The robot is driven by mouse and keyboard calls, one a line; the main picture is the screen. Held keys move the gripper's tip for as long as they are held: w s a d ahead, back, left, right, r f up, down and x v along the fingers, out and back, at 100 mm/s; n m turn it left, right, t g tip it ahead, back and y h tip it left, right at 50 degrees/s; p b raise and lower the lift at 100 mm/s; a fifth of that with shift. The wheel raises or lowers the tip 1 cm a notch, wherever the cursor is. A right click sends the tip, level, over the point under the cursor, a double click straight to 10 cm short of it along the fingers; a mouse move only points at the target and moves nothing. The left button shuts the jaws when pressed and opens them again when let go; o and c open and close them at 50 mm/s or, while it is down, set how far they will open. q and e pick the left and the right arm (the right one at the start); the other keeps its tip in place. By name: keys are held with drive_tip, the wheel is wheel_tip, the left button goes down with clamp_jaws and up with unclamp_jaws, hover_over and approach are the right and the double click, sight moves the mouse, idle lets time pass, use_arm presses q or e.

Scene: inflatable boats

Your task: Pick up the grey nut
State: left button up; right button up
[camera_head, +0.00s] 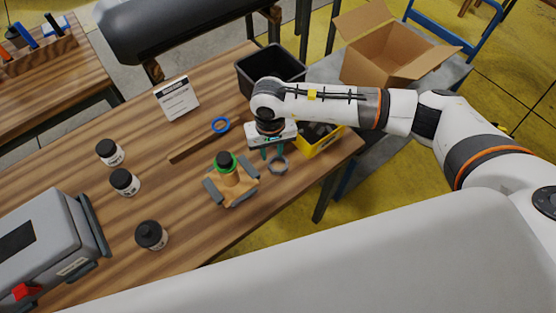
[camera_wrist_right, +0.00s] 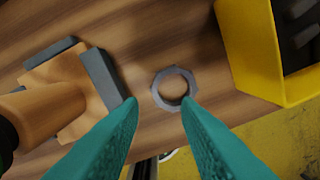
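The grey nut (camera_head: 277,165) lies flat on the wooden table, near its front edge. In the right wrist view the grey nut (camera_wrist_right: 174,88) is a ring with an open centre, lying just beyond the fingertips. My right gripper (camera_head: 273,152) is over the nut, with its teal fingers pointing down. In the right wrist view the right gripper (camera_wrist_right: 160,103) is open, its fingertips apart and nothing between them. The nut shows between and slightly ahead of the tips. My left gripper is not in view.
A wooden fixture (camera_head: 234,184) with grey pads and a green ring stands left of the nut. A yellow bin (camera_head: 322,142) is right of it. A black bin (camera_head: 268,68), a blue ring (camera_head: 221,125) and black-lidded jars (camera_head: 124,182) are also on the table. Its front edge is close.

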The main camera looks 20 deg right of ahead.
sight(270, 165)
drive_tip(key=shift+f, duration=0.7)
drive_tip(key=shift+a+f+p, duration=0.1)
drive_tip(key=shift+f+p, duration=0.25)
drive_tip(key=shift+p, duration=0.1)
drive_tip(key=f+p, duration=0.1)
drive_tip(key=f, duration=0.2)
drive_tip(key=shift+w+a+f, duration=0.1)
drive_tip(key=shift+a+f, duration=0.1)
drive_tip(key=shift+f, duration=0.5)
clamp_jaws()
